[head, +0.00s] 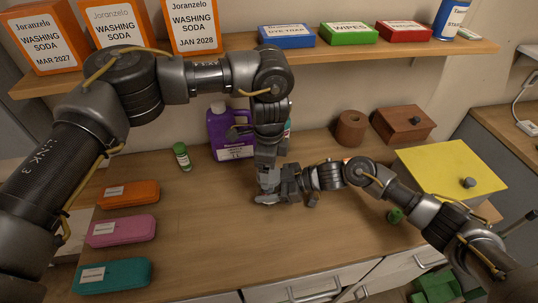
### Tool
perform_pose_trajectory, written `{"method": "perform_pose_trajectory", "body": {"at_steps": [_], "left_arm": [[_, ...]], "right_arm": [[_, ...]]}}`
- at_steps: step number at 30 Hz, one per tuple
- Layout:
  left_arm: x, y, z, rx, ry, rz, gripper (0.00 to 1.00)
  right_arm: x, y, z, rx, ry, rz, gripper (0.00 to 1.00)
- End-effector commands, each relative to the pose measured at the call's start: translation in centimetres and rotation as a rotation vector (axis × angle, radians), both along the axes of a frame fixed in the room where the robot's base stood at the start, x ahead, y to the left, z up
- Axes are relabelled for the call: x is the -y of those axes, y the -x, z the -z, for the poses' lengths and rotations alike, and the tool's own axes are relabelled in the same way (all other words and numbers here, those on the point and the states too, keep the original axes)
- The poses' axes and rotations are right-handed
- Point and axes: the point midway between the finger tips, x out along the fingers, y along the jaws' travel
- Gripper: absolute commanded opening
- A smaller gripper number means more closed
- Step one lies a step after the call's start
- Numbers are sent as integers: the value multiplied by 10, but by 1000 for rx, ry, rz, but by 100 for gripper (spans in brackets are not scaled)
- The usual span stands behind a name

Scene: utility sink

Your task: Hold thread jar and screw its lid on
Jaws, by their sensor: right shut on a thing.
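My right gripper (272,196) reaches in from the right, low over the middle of the wooden counter. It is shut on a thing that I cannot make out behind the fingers. My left gripper (267,182) points straight down at the same spot, and the two overlap in the picture. I cannot tell whether its fingers are open or shut. No thread jar or lid shows clearly between them. A small round green thing (394,215) lies on the counter beside my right forearm; I cannot tell whether it is a lid. A small green-capped bottle (182,156) stands at the left.
A purple jug (230,133) stands behind my grippers. Orange (128,194), pink (121,230) and teal (113,275) cases lie at the left. The front middle counter is clear.

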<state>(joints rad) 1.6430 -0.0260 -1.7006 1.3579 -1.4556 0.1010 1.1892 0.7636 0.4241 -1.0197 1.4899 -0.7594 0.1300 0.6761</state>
Motion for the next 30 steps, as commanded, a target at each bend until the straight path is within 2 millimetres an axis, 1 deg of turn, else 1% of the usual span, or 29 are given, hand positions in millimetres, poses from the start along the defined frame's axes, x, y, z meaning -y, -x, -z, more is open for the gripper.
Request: {"method": "perform_pose_trajectory", "body": {"at_steps": [3, 6, 17, 27, 28, 30], "left_arm": [[0, 0, 13, 0, -2, 0, 81], [0, 0, 19, 0, -1, 1, 81], [0, 0, 22, 1, -1, 1, 81], [0, 0, 22, 1, -1, 1, 36], [0, 0, 22, 1, -1, 1, 35], [0, 0, 22, 1, -1, 1, 34]], "right_arm": [[0, 0, 0, 0, 1, 1, 0], [0, 0, 0, 0, 1, 1, 0], [0, 0, 0, 0, 1, 1, 0], [0, 0, 0, 0, 1, 1, 0], [0, 0, 0, 0, 1, 1, 0], [0, 0, 0, 1, 1, 2, 0]]}}
